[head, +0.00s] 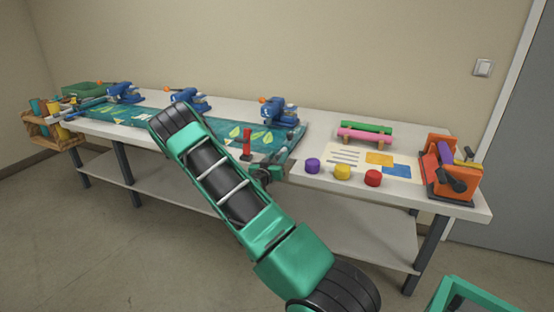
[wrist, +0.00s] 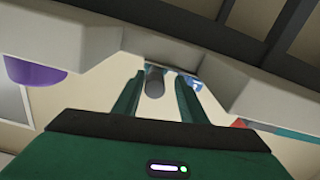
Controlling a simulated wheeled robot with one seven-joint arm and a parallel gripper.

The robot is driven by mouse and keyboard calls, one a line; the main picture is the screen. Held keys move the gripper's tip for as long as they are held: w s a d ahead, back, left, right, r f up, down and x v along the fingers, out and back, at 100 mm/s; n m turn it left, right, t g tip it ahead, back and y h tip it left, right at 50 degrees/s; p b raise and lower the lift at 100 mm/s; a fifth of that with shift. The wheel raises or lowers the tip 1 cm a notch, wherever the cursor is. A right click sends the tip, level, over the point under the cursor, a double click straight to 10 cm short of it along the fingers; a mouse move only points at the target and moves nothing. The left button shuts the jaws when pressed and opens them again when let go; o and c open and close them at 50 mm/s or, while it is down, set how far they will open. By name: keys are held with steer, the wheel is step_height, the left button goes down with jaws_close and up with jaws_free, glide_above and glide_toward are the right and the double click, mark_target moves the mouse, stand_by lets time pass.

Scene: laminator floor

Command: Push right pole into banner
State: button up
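The teal banner (head: 222,131) with leaf prints lies along the worktable, its right edge near my gripper. My gripper (head: 278,172) is low at the table's front edge, by the banner's front right corner. In the wrist view its two fingers (wrist: 158,76) stand apart, so it is open. A dark round pole end (wrist: 155,82) shows between the fingers, nearer the left one, with a gap on the right. I cannot tell whether a finger touches it. How far the pole sits in the banner is hidden. A red upright piece (head: 247,143) stands on the banner.
Blue presses (head: 279,111) stand along the banner's back edge. Purple (head: 313,165), yellow (head: 342,172) and red (head: 373,178) round pieces lie right of my gripper. An orange machine (head: 447,170) stands at the right end. A wooden rack (head: 50,133) is at the far left.

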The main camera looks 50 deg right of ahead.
steer(key=shift+s, duration=0.15)
steer(key=v, duration=1)
steer(key=shift+a, duration=0.3)
steer(key=shift+s+a, duration=0.1)
steer(key=x, duration=0.9)
steer(key=shift+s, duration=0.15)
jaws_close()
